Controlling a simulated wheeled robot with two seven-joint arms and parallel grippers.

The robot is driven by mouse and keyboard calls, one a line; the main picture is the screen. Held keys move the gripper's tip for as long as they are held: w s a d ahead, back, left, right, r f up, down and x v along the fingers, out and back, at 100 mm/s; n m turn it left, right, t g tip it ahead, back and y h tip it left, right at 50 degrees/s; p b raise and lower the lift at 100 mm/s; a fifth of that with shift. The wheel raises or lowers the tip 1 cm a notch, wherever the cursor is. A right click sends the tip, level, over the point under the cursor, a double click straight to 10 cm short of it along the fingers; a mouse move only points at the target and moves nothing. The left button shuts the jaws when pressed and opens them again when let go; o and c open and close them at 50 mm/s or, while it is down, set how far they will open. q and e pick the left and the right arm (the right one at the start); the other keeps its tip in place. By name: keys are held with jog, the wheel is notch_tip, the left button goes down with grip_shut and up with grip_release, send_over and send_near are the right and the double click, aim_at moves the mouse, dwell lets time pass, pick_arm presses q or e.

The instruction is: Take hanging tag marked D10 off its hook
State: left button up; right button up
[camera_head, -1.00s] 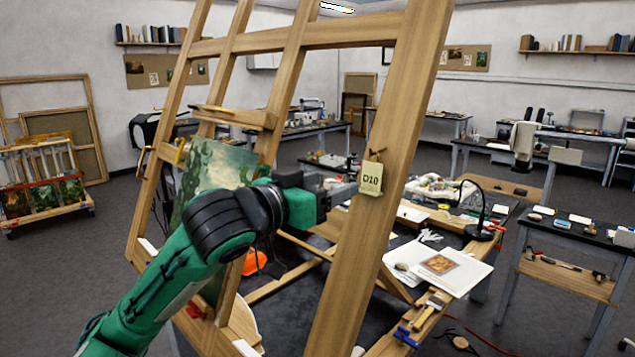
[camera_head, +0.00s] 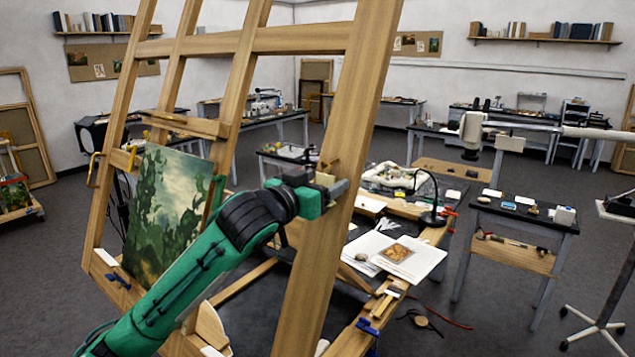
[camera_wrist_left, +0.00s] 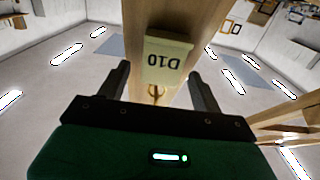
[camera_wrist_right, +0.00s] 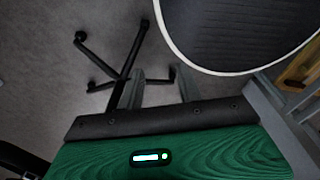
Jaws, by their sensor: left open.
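The pale yellow-green tag marked D10 (camera_wrist_left: 167,62) hangs on a wooden easel post (camera_head: 338,120). In the left wrist view it appears upside down, with a small brass-coloured hook (camera_wrist_left: 156,91) beside its lower edge. In the head view only a bit of the tag (camera_head: 325,179) shows; my left gripper (camera_head: 336,188) hides the rest. My left gripper (camera_wrist_left: 158,70) is open, one finger on each side of the tag and post, with visible gaps to the tag. My right gripper (camera_wrist_right: 160,76) is open and empty, away from the tag.
A green landscape painting (camera_head: 165,210) rests on the easel left of my left arm. Behind the post, a bench holds a black lamp (camera_head: 432,215) and white sheets with a small picture (camera_head: 398,258). A round pale-rimmed dark seat (camera_wrist_right: 235,30) is near my right gripper.

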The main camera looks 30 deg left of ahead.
aim_at(322, 167)
pick_arm(q)
jog(key=shift+c, duration=0.5)
jog(key=c, duration=0.9)
jog(key=shift+c, duration=0.2)
jog(key=shift+r, duration=0.2)
jog(key=shift+a+r, duration=0.1)
jog(key=shift+r, duration=1.15)
jog(key=shift+s+a+f, duration=0.1)
jog(key=shift+s+a, duration=0.05)
jog(key=shift+s, duration=1.1)
jog(key=shift+s+a+f, duration=0.1)
jog(key=shift+s+a, duration=0.05)
jog(key=shift+s, duration=1.1)
